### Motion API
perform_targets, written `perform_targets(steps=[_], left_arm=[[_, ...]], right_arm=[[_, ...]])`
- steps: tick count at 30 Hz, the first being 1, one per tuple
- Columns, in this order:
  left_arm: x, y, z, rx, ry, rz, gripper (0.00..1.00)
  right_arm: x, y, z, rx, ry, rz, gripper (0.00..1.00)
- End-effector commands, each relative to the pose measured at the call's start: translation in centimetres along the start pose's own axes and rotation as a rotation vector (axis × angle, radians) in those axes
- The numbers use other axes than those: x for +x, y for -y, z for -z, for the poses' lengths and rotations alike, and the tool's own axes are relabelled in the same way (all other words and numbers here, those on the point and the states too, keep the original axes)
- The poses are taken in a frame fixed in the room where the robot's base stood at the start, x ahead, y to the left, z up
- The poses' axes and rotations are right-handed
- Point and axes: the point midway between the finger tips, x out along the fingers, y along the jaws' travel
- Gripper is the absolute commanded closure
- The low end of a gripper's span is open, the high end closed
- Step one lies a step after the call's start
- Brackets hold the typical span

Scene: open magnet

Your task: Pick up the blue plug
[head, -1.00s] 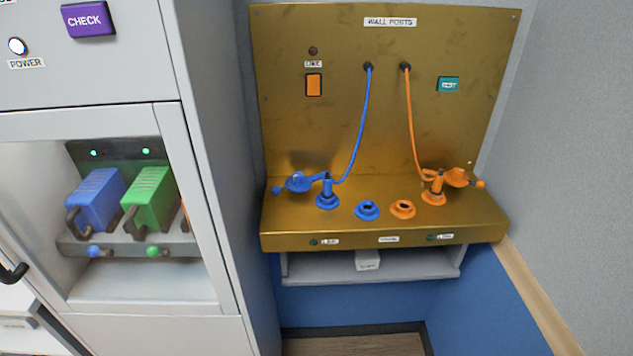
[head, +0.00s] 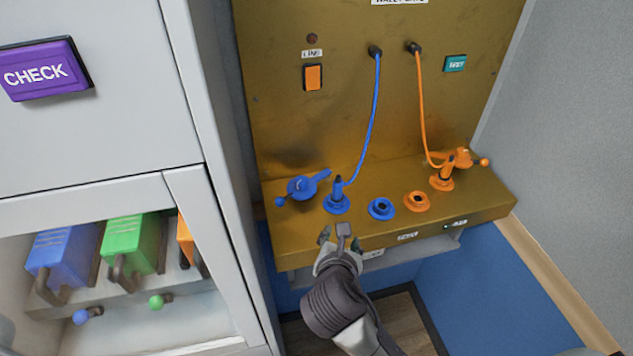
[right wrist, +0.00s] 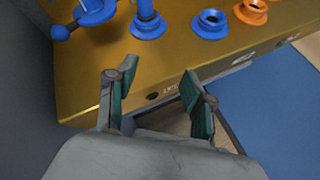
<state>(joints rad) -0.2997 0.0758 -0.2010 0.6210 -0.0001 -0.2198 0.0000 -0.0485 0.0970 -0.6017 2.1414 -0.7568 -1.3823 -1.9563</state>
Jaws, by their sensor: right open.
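The blue plug (head: 337,197) stands upright on the brass ledge, with a dark tip on top and a blue cable running up to the wall plate. It also shows at the top of the right wrist view (right wrist: 147,22). My right gripper (head: 336,236) is in front of the ledge, just below the plug in the picture and apart from it. Its two fingers are spread and empty in the right wrist view (right wrist: 160,82). My left gripper is not in view.
A blue cap with a lever (head: 301,188) lies left of the plug. An empty blue socket (head: 381,208), an orange socket (head: 416,201) and an orange plug (head: 442,180) are to the right. A grey cabinet (head: 100,130) stands close on the left.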

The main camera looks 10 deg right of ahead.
Motion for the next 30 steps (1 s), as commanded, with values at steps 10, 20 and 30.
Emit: perform_targets(steps=[10,20,30], left_arm=[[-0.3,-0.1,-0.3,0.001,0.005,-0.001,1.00],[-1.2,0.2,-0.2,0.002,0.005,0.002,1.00],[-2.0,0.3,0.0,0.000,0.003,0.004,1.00]], right_arm=[[-1.2,-2.9,-4.1,-0.328,0.148,-0.017,0.48],[4.7,-3.1,-5.0,-0.331,0.148,-0.015,0.48],[7.8,-3.3,-5.6,-0.329,0.146,-0.017,0.48]])
